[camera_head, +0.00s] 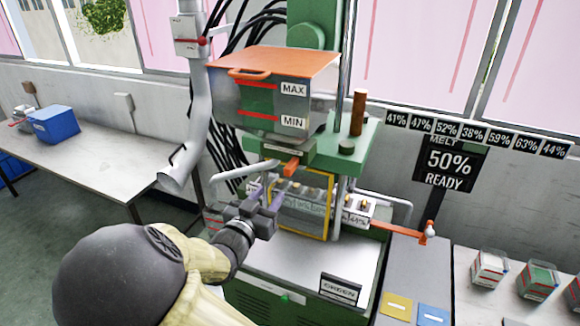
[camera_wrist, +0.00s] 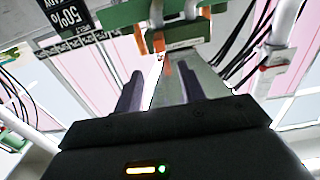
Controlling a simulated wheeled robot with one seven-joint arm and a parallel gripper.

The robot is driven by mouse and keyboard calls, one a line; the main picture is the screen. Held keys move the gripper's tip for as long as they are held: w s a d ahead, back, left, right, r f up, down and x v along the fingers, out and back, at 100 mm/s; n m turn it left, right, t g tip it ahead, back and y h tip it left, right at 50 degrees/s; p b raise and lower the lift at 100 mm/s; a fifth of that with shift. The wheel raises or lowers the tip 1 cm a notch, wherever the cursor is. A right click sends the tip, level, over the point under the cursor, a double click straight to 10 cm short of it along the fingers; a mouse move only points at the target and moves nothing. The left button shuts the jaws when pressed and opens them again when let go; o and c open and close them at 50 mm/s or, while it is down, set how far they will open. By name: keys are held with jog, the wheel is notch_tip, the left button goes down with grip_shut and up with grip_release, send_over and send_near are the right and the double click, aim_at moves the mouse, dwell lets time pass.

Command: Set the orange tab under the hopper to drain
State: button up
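The hopper (camera_head: 258,100) is a grey box with an orange lid and MAX and MIN marks, high on the green machine. The orange tab (camera_head: 291,166) sticks out forward below it, from the green block under the hopper. My gripper (camera_head: 265,192) is below and slightly left of the tab, apart from it. In the wrist view, my gripper's two fingers (camera_wrist: 159,82) stand apart with nothing seen held between them. Orange parts show beyond them in that view, but I cannot tell which is the tab.
A yellow-framed guard (camera_head: 329,205) stands just right of my gripper. A red-orange lever (camera_head: 397,231) reaches right from the machine. A sign (camera_head: 449,162) reads MELT 50% READY. A grey pipe (camera_head: 198,125) hangs left of the hopper. Small bins (camera_head: 489,267) stand at right.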

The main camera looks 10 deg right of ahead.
aim_at(287, 172)
jog(key=p+x, duration=0.3)
jog(key=x, duration=1.1)
jog(key=shift+p, duration=0.3)
jog(key=shift+s, duration=0.1)
jog(key=shift+c, duration=0.4)
